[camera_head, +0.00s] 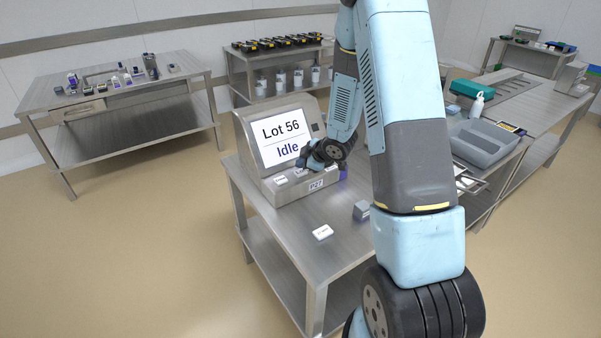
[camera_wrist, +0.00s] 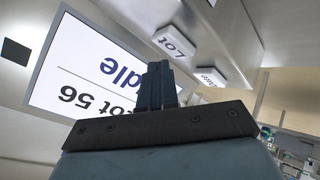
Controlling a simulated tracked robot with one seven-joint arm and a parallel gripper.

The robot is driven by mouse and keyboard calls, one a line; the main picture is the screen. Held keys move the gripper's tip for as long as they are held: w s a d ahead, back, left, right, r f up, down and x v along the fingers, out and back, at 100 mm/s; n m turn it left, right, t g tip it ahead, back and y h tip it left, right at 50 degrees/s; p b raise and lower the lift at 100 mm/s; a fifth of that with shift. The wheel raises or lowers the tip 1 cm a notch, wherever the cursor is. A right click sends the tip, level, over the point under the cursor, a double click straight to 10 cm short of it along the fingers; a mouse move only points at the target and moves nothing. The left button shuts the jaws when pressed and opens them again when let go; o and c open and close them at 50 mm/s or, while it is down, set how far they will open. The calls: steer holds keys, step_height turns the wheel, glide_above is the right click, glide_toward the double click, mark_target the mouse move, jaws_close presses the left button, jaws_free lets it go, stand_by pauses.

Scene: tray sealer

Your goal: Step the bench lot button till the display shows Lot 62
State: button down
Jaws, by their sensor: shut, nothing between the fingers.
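The display (camera_head: 280,142) on the grey bench console reads "Lot 56" and "Idle". It also shows upside down in the wrist view (camera_wrist: 85,75). A white button labelled "Lot" (camera_wrist: 174,44) sits on the console's ledge in the wrist view, just beyond my fingertips. Another white button (camera_wrist: 211,76), its label partly legible, sits beside it. My gripper (camera_wrist: 158,68) is shut and empty, with its fingers close to the Lot button; I cannot tell whether they touch it. In the head view my gripper (camera_head: 312,163) is over the console's button ledge, partly hidden by my arm.
The console stands on a steel bench (camera_head: 290,232). A small white labelled block (camera_head: 322,233) and a grey block (camera_head: 361,210) lie in front of it. Another table (camera_head: 120,110) stands at the back left.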

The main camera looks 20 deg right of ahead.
mark_target(302, 173)
steer(key=shift+f, duration=0.15)
steer(key=shift+f, duration=0.2)
stand_by(0.3)
steer(key=shift+f, duration=0.5)
stand_by(0.9)
steer(key=shift+r, duration=0.15)
stand_by(0.3)
steer(key=shift+r, duration=0.8)
steer(key=shift+r, duration=0.1)
steer(key=shift+r, duration=2.4)
